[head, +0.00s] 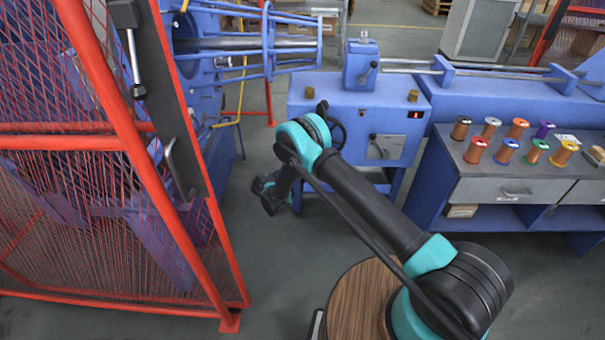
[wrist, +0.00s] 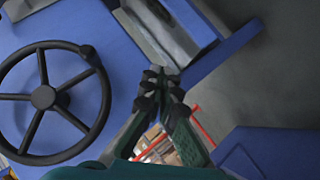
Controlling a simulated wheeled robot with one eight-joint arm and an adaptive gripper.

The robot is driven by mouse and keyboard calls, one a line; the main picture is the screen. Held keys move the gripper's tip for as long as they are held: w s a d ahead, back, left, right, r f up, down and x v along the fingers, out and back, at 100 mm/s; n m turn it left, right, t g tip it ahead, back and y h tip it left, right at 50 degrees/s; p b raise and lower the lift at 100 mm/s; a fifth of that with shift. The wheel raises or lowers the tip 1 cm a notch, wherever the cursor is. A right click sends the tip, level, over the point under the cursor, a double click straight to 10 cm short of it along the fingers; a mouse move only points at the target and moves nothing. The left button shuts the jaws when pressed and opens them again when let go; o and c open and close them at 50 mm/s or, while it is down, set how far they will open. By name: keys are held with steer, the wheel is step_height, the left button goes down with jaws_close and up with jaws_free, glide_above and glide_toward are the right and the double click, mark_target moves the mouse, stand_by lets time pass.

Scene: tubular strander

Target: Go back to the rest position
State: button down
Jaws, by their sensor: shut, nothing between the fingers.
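My gripper (wrist: 160,78) shows in the wrist view with its fingers together and nothing between them. In the head view, my teal and black arm reaches left from the lower right, and its dark end hangs over open floor between the red mesh guard and the blue machine. The fingers cannot be made out clearly there. In the wrist view a black handwheel (wrist: 43,97) on a blue machine face lies left of the fingers, apart from them. In the head view the handwheel (head: 337,134) is partly hidden behind my arm.
A red mesh guard (head: 85,165) with an upright post stands close on the left. The blue machine housing (head: 410,125) is behind my arm. A workbench (head: 500,190) with several coloured spools stands at the right. Grey floor (head: 270,255) is clear below my arm's end.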

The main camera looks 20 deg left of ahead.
steer(key=shift+s+a+f, duration=0.15)
steer(key=shift+s+a, duration=0.25)
steer(key=shift+s, duration=0.3)
steer(key=shift+s+a+f, duration=0.15)
steer(key=shift+s+a, duration=0.25)
steer(key=shift+s, duration=0.3)
steer(key=w+d+r+m+g, duration=0.1)
steer(key=w+d+r+g, duration=0.1)
steer(key=d+r, duration=0.9)
steer(key=w+d+r+m+g, duration=0.1)
steer(key=w+d+r+g, duration=0.1)
steer(key=d+r, duration=0.95)
steer(key=s+d+r+m+g+y, duration=0.1)
steer(key=s+d+r, duration=0.35)
steer(key=d, duration=0.25)
steer(key=s+d+r+m+g, duration=0.1)
steer(key=s+d+r, duration=0.35)
steer(key=d, duration=0.35)
steer(key=s+d+y, duration=0.1)
steer(key=s+d, duration=0.3)
steer(key=s, duration=0.4)
steer(key=s+d+r+m+y, duration=0.1)
steer(key=s+d, duration=0.3)
steer(key=s, duration=0.5)
steer(key=s+d+m+y, duration=0.1)
steer(key=s+d, duration=0.2)
steer(key=s, duration=0.6)
steer(key=shift+d+r+g, duration=0.35)
steer(key=shift+d+g, duration=0.05)
steer(key=shift+a, duration=0.1)
